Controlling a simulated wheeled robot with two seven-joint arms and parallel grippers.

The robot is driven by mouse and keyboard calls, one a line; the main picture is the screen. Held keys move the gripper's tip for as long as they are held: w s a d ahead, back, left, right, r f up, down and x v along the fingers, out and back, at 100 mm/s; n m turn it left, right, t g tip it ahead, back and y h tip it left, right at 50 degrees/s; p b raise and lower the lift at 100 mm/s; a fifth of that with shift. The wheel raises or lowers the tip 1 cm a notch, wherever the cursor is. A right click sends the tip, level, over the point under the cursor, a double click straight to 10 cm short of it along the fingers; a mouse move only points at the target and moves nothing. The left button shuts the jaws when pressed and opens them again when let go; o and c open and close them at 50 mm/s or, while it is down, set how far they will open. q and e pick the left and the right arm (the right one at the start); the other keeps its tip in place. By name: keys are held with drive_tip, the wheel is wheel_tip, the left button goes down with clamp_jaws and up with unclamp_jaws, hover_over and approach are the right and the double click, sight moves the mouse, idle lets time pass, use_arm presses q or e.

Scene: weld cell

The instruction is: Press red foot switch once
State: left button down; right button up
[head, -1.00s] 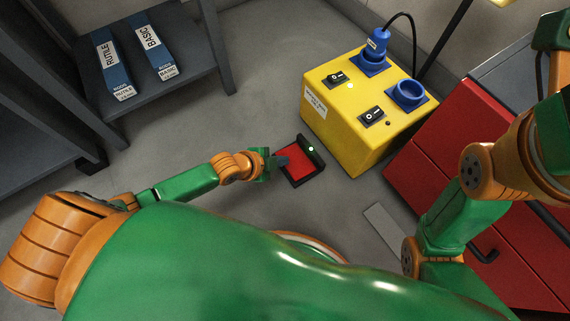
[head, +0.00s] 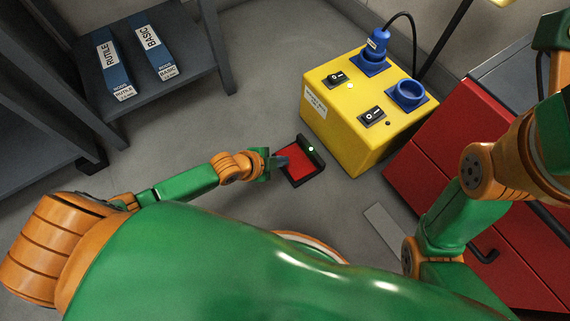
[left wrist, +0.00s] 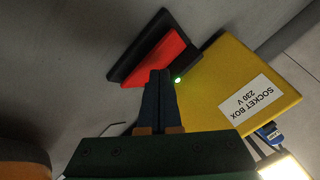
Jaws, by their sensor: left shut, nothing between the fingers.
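The red foot switch (head: 303,163) lies on the floor in the middle of the head view, a red pedal in a black frame with a lit green lamp on its raised back edge. In the left wrist view its red pedal (left wrist: 155,58) shows just beyond my fingertips. My left gripper (head: 284,161) is shut and empty, its fingertips at the left edge of the pedal in the head view. It also shows in the left wrist view (left wrist: 159,76). I cannot tell whether the tips touch the pedal. My right gripper is not in view.
A yellow socket box (head: 345,130) with switches and blue sockets stands right behind the switch. A red cabinet (head: 440,165) is at the right. A dark shelf (head: 195,75) with two blue electrode boxes (head: 160,55) is at the upper left. Floor left of the switch is clear.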

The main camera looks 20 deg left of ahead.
use_arm(q)
drive_tip(key=shift+f, duration=0.1)
drive_tip(key=shift+f, duration=0.3)
drive_tip(key=shift+f+b, duration=0.75)
drive_tip(key=shift+f, duration=0.05)
idle(0.9)
idle(0.5)
drive_tip(key=shift+r+p, duration=1.25)
drive_tip(key=shift+p, duration=0.15)
wheel_tip(320, 180, up, 5)
drive_tip(key=p, duration=0.5)
